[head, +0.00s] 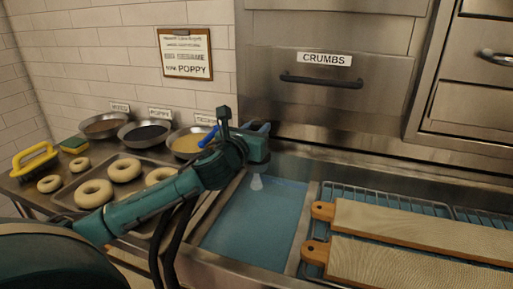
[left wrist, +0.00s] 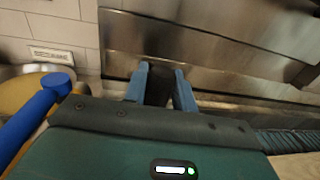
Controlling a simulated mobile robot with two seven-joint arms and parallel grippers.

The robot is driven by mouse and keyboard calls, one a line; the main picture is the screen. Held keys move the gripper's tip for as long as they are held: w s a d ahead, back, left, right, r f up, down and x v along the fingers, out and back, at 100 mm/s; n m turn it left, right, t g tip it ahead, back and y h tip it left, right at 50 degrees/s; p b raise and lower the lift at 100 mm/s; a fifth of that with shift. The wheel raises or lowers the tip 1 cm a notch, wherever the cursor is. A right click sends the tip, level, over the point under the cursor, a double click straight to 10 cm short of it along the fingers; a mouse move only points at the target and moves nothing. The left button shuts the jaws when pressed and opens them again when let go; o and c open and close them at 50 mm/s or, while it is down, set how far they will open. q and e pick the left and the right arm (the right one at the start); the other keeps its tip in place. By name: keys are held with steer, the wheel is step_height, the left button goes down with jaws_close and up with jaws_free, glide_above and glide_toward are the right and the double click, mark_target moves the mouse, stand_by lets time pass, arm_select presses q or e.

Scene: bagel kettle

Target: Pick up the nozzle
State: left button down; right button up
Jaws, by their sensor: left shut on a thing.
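My left gripper (head: 262,132) reaches over the far left corner of the blue kettle basin (head: 252,225). In the left wrist view its two blue fingers (left wrist: 160,85) are closed on a dark piece, the nozzle (left wrist: 158,88), which sits between them in front of the steel back panel. In the head view the gripper hides most of the nozzle. A small pale cone shape (head: 256,183) shows just below the gripper, above the basin; I cannot tell whether it is part of the nozzle. My right gripper is not in view.
A blue bar (left wrist: 35,118) passes close beside the gripper. Bagels (head: 124,170) lie on a tray at left, with several topping bowls (head: 147,132) behind. Two wooden boards (head: 420,226) lie on a wire rack at right. The CRUMBS drawer (head: 322,82) is behind.

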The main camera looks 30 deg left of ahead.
arm_select(q)
steer(key=shift+r, duration=0.15)
step_height(320, 180, up, 10)
steer(key=p, duration=0.3)
steer(key=shift+r, duration=0.15)
steer(key=shift+r+p, duration=0.75)
steer(key=shift+p, duration=0.2)
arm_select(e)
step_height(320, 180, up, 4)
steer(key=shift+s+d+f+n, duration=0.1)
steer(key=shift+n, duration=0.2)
